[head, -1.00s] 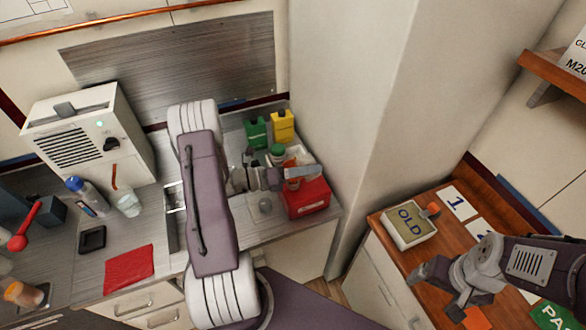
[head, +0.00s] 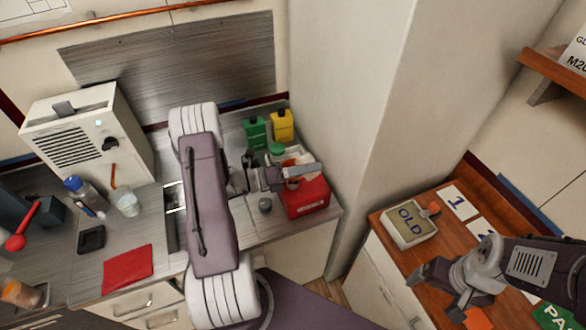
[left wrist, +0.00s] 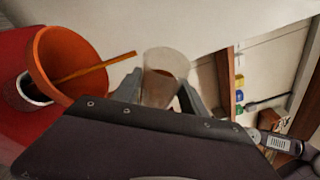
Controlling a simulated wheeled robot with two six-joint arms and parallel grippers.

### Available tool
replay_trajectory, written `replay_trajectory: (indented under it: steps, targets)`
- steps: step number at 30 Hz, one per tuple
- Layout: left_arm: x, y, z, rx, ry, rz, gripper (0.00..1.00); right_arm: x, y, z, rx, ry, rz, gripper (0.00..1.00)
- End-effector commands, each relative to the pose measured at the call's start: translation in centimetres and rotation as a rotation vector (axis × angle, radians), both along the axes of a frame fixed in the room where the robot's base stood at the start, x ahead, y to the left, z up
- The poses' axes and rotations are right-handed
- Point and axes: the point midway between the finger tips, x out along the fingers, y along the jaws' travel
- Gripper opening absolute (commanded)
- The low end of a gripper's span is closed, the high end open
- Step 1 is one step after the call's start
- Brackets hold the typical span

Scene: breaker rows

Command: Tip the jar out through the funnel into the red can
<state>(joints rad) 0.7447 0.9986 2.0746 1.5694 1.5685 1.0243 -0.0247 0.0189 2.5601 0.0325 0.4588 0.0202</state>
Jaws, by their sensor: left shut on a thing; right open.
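The red can (head: 305,197) stands at the right end of the counter. The orange funnel (left wrist: 72,62) sits in its mouth, wide end open; it shows only as a small orange patch in the head view (head: 293,184). My left gripper (left wrist: 160,95) is shut on the clear jar (left wrist: 165,72), beside the funnel rim. A little reddish-orange content shows in the jar. A thin amber streak runs from near the jar's mouth into the funnel; I cannot tell for sure that it is liquid. My right gripper (head: 440,290) is open and empty over the wooden desk.
A green bottle (head: 256,133) and a yellow bottle (head: 282,126) stand behind the can. A small grey round thing (head: 265,205) is left of the can. A wall column (head: 350,110) rises close on the right. A red cloth (head: 128,268) lies on the counter's left part.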

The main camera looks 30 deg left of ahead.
Motion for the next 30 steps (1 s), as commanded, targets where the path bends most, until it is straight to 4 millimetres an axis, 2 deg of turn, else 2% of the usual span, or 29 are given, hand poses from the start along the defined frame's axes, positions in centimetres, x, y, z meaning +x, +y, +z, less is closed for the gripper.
replay_trajectory:
  steps: [30]
  targets:
    - [0.02,0.03,-0.36,-0.105,0.038,0.0,0.03,0.0,0.0,-1.11,0.0,0.0,0.0,0.88]
